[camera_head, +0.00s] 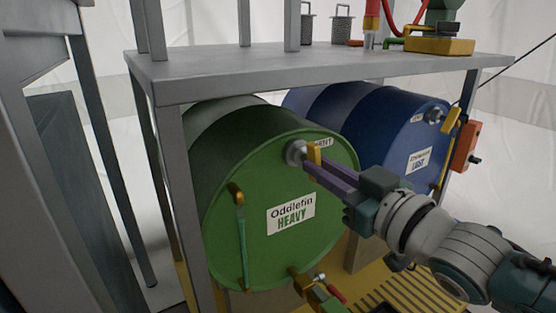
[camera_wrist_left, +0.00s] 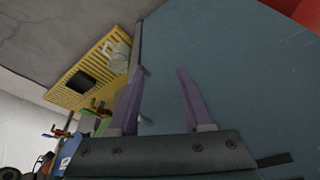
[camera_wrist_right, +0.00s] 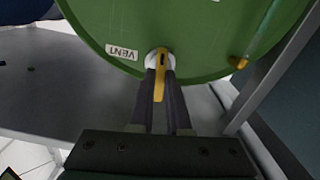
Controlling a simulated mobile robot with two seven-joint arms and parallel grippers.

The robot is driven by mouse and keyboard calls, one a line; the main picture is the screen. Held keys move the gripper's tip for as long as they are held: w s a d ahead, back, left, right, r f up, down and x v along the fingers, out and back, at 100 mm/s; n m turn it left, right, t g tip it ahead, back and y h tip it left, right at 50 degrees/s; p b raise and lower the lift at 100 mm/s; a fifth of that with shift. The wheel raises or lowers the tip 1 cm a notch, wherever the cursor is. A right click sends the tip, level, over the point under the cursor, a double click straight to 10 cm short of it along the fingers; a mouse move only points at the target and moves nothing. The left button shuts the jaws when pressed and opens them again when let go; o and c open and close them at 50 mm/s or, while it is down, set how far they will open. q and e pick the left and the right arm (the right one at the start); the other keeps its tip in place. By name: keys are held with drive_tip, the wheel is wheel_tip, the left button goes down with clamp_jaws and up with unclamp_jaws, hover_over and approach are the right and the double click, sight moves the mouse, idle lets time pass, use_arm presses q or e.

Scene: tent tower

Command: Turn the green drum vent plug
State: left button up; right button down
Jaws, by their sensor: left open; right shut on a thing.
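The green drum (camera_head: 240,250) lies on its side under a grey shelf, its round face toward me, with a label reading "Oddlefin HEAVY". Its vent plug (camera_head: 296,152) is a grey metal disc with a yellow handle, near the top of the face. My right gripper (camera_head: 312,166) is at the plug, its purple fingers shut on the yellow handle. In the right wrist view the handle (camera_wrist_right: 160,82) stands between the fingertips, below the VENT label (camera_wrist_right: 121,51). My left gripper (camera_wrist_left: 160,85) shows only in the left wrist view, open and empty, away from the drum.
A blue drum (camera_head: 385,125) with its own vent plug (camera_head: 434,115) lies to the right. An orange box (camera_head: 465,145) hangs beside it. The grey shelf (camera_head: 200,68) is close above the drums. A yellow grating (camera_head: 400,285) and a tap (camera_head: 315,285) are below.

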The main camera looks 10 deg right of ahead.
drive_tip(key=shift+n, duration=5.5)
drive_tip(key=c, duration=0.9)
unclamp_jaws()
